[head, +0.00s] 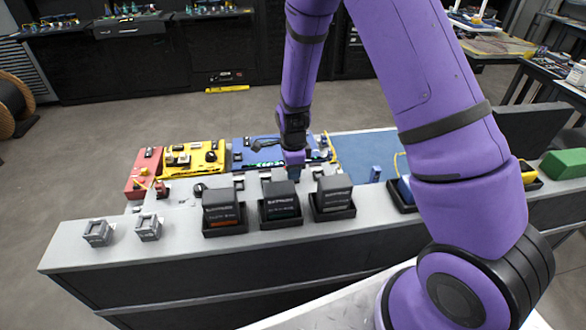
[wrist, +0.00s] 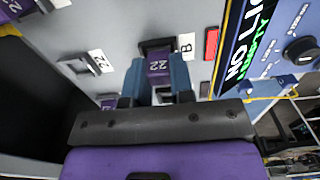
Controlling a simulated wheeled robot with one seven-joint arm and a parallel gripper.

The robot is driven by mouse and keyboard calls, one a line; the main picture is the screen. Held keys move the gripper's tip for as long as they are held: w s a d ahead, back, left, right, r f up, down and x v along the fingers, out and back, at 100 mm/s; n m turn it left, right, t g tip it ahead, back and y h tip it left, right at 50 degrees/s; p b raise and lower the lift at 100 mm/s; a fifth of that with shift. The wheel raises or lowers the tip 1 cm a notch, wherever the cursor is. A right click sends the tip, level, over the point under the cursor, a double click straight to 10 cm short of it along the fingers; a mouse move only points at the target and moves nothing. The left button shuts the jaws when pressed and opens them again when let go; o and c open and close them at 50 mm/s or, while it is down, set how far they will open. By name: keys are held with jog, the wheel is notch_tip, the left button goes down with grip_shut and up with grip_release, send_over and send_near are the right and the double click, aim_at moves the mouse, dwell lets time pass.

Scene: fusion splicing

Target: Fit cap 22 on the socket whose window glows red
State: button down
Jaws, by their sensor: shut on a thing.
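My gripper (wrist: 158,78) is shut on a purple cap marked 22 (wrist: 158,64), one blue finger on each side. The cap is right at a dark socket (wrist: 156,44) beside a white label B (wrist: 186,43); I cannot tell whether it is seated. A red window (wrist: 211,43) shows to the right of label B. In the head view my gripper (head: 294,168) is low over the near edge of the blue panel (head: 250,148); the cap and socket are too small to make out there.
A display with green letters (wrist: 250,45) and a black knob (wrist: 301,50) stand close on the right. A grey holder (wrist: 77,66) with a 22 label is to the left. Three black bins (head: 224,212) line the bench's front; two grey holders (head: 97,232) stand at its left end.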

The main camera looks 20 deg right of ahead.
jog(key=shift+f, duration=0.3)
jog(key=c, duration=0.9)
grip_release()
notch_tip(320, 180, up, 11)
jog(key=shift+f, duration=0.1)
